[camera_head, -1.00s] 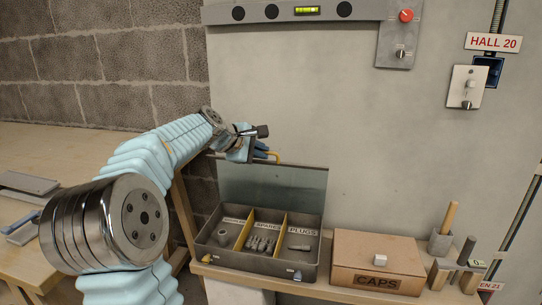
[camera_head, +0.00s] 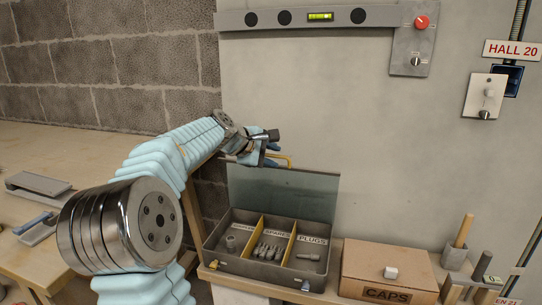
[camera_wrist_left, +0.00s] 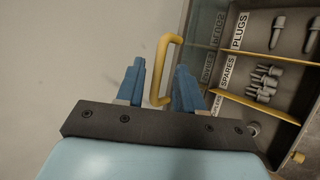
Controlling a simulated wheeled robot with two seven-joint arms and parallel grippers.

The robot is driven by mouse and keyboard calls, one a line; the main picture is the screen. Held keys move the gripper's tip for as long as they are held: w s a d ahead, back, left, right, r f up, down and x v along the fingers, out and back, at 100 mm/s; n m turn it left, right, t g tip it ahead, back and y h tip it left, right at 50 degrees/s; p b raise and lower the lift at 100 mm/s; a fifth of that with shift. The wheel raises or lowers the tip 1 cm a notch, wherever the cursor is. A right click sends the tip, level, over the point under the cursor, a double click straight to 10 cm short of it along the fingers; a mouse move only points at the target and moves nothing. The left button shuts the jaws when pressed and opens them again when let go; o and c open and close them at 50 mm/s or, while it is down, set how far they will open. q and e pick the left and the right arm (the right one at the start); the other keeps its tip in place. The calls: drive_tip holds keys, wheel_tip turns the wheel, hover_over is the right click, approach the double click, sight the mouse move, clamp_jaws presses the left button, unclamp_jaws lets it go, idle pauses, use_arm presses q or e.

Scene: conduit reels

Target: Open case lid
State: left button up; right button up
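The grey case (camera_head: 262,268) stands on the bench with its lid (camera_head: 290,192) raised, leaning back near the wall. Its three compartments show, split by yellow dividers, with small grey parts inside; one label reads PLUGS. The lid's yellow handle (camera_head: 284,158) is at its upper edge and also shows in the left wrist view (camera_wrist_left: 171,40). My left gripper (camera_head: 270,149) is at the handle. In the left wrist view its blue fingers (camera_wrist_left: 160,85) are spread, with the handle between them and a gap visible on the left side. My right gripper is not in view.
A cardboard CAPS box (camera_head: 385,268) stands right of the case. Farther right are a cup with a wooden handle (camera_head: 459,240) and a small rack. A wall panel with a red knob (camera_head: 421,22) is above. A wooden table (camera_head: 60,165) is at left.

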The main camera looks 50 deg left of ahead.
use_arm(q)
drive_tip(key=shift+s, duration=0.1)
drive_tip(key=v, duration=1.3)
drive_tip(key=shift+s+r, duration=0.2)
drive_tip(key=shift+s, duration=0.05)
